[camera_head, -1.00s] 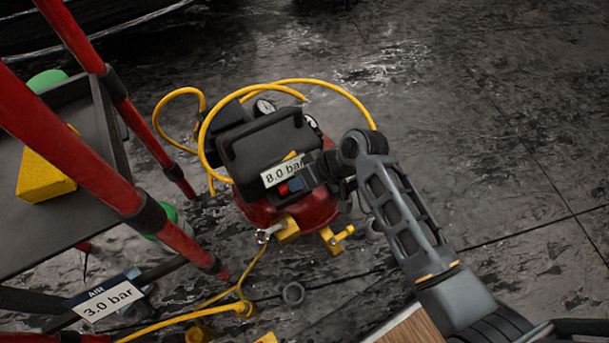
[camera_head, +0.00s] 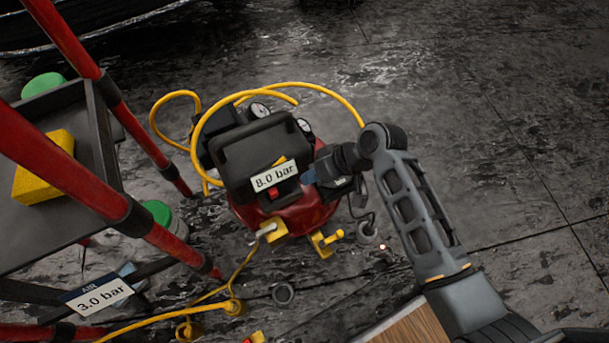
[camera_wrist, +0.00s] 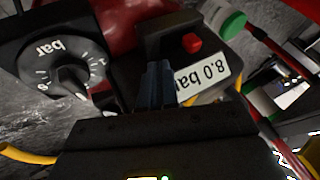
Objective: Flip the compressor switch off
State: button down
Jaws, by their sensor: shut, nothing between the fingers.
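The compressor (camera_head: 262,150) has a red tank and a black top, with a white "8.0 bar" label on its front. The red switch (camera_head: 274,193) shows just under that label in the head view. In the wrist view the red switch (camera_wrist: 191,43) sits on a black housing beside the label, uncovered. I cannot tell which position it is in. My gripper (camera_head: 309,177) is shut and empty, just right of the switch in the head view, apart from it. In the wrist view my gripper's blue-grey fingers (camera_wrist: 158,82) point toward the black housing, below and left of the switch.
A black "bar" dial (camera_wrist: 60,72) is at left in the wrist view. A yellow hose (camera_head: 290,86) loops around the compressor. A red-framed cart (camera_head: 60,200) stands left with a yellow sponge (camera_head: 44,166). Floor at right is clear.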

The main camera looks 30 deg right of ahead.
jog(key=p+v, duration=0.1)
jog(key=v, duration=0.5)
jog(key=shift+p, duration=0.4)
jog(key=shift+s, duration=0.1)
jog(key=s+d+m+t+h, duration=0.25)
jog(key=s+t+h, duration=0.2)
jog(key=s, duration=1.15)
jog(key=s+r+t+h, duration=0.1)
jog(key=s+r+t, duration=0.1)
jog(key=s+r, duration=0.4)
jog(key=s+a+r+n+t, duration=0.15)
jog(key=s+r, duration=0.25)
jog(key=r, duration=0.4)
jog(key=s+a+r+t, duration=0.2)
jog(key=s+r, duration=0.2)
jog(key=r, duration=0.4)
notch_tip(320, 180, up, 19)
jog(key=p, duration=1.9)
jog(key=shift+d, duration=0.2)
